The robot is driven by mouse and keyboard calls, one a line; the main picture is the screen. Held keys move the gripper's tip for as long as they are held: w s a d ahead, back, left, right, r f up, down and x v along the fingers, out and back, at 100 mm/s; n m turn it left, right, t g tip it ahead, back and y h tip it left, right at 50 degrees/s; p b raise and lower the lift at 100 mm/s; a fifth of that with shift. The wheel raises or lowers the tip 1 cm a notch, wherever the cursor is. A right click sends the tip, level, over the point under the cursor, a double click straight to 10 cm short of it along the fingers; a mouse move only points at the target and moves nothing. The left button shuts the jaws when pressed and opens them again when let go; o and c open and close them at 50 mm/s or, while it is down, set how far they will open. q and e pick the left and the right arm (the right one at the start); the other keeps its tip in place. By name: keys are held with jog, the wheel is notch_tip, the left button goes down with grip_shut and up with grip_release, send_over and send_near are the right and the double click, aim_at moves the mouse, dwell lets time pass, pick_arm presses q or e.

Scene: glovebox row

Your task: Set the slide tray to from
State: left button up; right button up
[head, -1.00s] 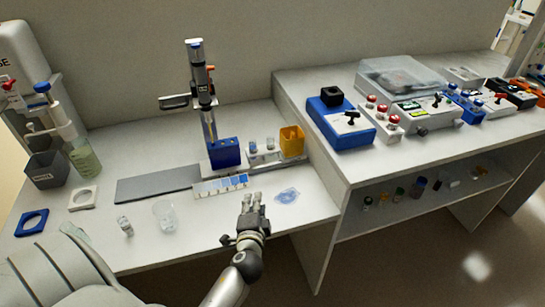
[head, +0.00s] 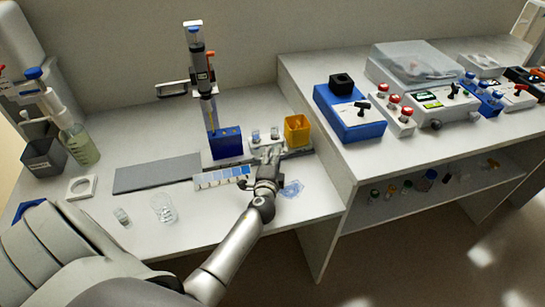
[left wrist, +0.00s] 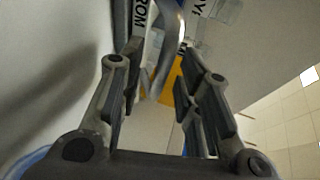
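A low carriage on a rail, which looks like the slide tray, stands at the back of the left bench in the head view, with two small clear vials (head: 256,136) and a yellow cup (head: 297,131) on it. My left gripper (head: 270,154) is over its front side, hiding part of it. In the left wrist view my gripper (left wrist: 160,85) has its fingers apart. A curved grey handle (left wrist: 166,55) lies between them, with no clear grip. A label partly reading "ROM" (left wrist: 141,22) shows behind the left finger. My right gripper is not in view.
A blue block (head: 226,144) with an upright pipette-like stand is left of the carriage. A white strip with blue squares (head: 222,178) and a clear crumpled bag (head: 291,188) lie in front. A clear beaker (head: 163,208) and a grey mat (head: 157,173) are further left.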

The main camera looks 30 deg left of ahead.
pick_arm(q)
jog(key=shift+w+a+f, duration=0.1)
jog(key=shift+w+a, duration=0.25)
jog(key=shift+w, duration=0.3)
grip_shut()
